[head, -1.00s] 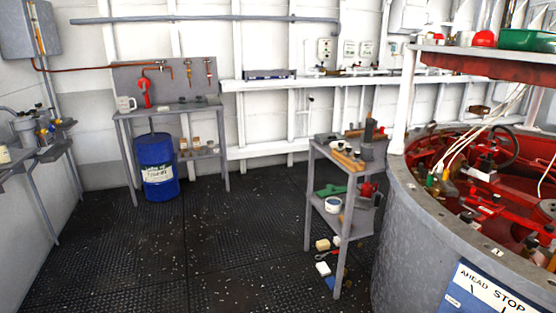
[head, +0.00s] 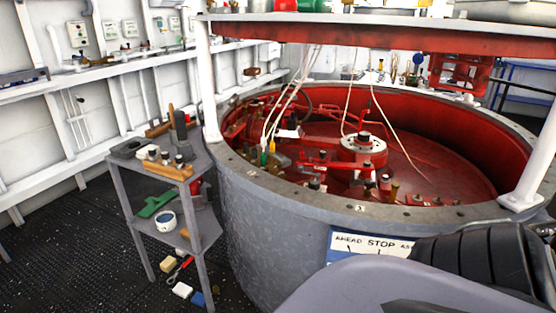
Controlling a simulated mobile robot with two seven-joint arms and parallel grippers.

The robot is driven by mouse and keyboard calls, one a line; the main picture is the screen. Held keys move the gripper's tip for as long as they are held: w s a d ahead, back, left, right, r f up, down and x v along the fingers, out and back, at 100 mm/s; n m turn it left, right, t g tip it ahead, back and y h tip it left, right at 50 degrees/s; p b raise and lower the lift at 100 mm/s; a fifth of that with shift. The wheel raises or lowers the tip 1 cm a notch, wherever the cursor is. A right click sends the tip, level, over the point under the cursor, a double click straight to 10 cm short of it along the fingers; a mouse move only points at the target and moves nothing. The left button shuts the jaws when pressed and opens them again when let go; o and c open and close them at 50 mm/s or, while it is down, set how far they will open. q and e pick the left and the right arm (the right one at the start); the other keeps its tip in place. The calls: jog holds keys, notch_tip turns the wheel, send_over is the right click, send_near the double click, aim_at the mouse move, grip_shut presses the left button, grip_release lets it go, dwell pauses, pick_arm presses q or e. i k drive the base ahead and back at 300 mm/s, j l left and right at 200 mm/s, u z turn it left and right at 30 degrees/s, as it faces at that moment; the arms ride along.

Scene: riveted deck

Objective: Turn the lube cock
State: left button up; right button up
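I cannot make out a lube cock for certain in the current head view. The wall bench with the red pipes, brass fittings and blue drum, seen earlier, is out of view. A large round grey tub (head: 262,235) with a red interior fills the middle and right. Inside it are red machinery, a round pale hub (head: 362,149), thin pale cables and small brass fittings too small to identify. Neither of my grippers is in view.
A grey shelf stand (head: 119,180) holding tools stands against the tub's left side. An AHEAD STOP sign (head: 372,244) is on the tub's front. White posts (head: 207,85) support a shelf above. A black ribbed shape (head: 480,262) crowds the lower right.

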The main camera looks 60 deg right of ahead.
aim_at(273, 170)
jog(key=i+z, duration=0.45)
jog(key=i+j+z, duration=0.15)
jog(key=i+z, duration=0.65)
jog(key=i+j+z, duration=0.1)
jog(key=i+z, duration=0.3)
jog(key=k, duration=0.1)
